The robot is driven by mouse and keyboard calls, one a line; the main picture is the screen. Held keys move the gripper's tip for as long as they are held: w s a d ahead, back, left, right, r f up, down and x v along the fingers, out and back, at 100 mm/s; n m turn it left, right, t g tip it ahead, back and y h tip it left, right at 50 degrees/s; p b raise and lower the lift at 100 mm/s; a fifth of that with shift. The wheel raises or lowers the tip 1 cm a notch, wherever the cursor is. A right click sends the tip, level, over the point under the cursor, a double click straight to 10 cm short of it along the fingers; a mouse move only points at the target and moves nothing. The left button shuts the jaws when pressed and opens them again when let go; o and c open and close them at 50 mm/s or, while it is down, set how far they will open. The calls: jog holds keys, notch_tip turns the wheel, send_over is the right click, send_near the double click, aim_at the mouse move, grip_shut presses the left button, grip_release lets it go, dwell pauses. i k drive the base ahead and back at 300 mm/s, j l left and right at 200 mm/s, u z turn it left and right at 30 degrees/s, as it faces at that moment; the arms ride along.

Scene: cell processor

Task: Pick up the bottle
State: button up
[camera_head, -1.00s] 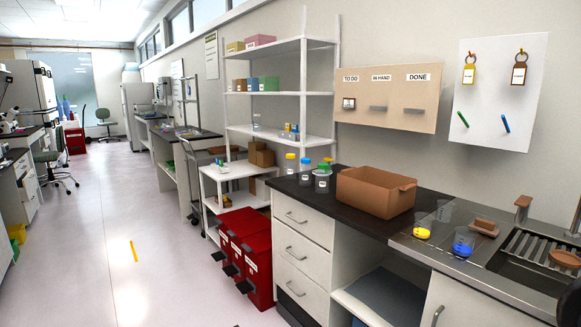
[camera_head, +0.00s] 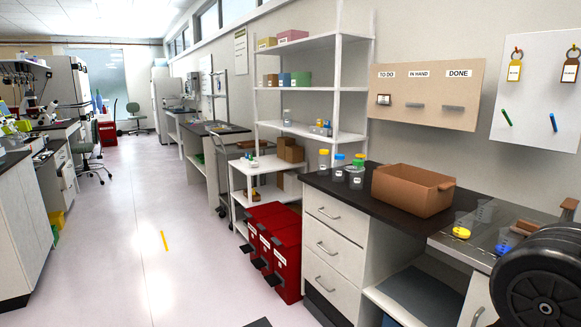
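Several small clear bottles with coloured caps stand upright at the left end of the dark counter (camera_head: 405,213). A yellow-capped bottle (camera_head: 323,162) is at the back left, a blue-capped bottle (camera_head: 338,171) is in front of it, and a bottle with a green and yellow cap (camera_head: 356,179) is at the right. Their labels are too small to read. Which bottle the task means cannot be told. A dark round part of my arm fills the lower right corner. My gripper's fingers are not in view.
A brown open box (camera_head: 410,190) stands right of the bottles. A white shelf rack (camera_head: 310,89) and red bins (camera_head: 287,262) are left of the counter. Yellow (camera_head: 461,232) and blue (camera_head: 503,248) items lie near the sink. The floor (camera_head: 130,230) on the left is open.

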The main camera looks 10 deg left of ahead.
aim_at(323, 161)
jog(key=i+j+u, duration=0.3)
jog(key=i, duration=0.15)
jog(key=i+u, duration=0.3)
jog(key=i, duration=0.1)
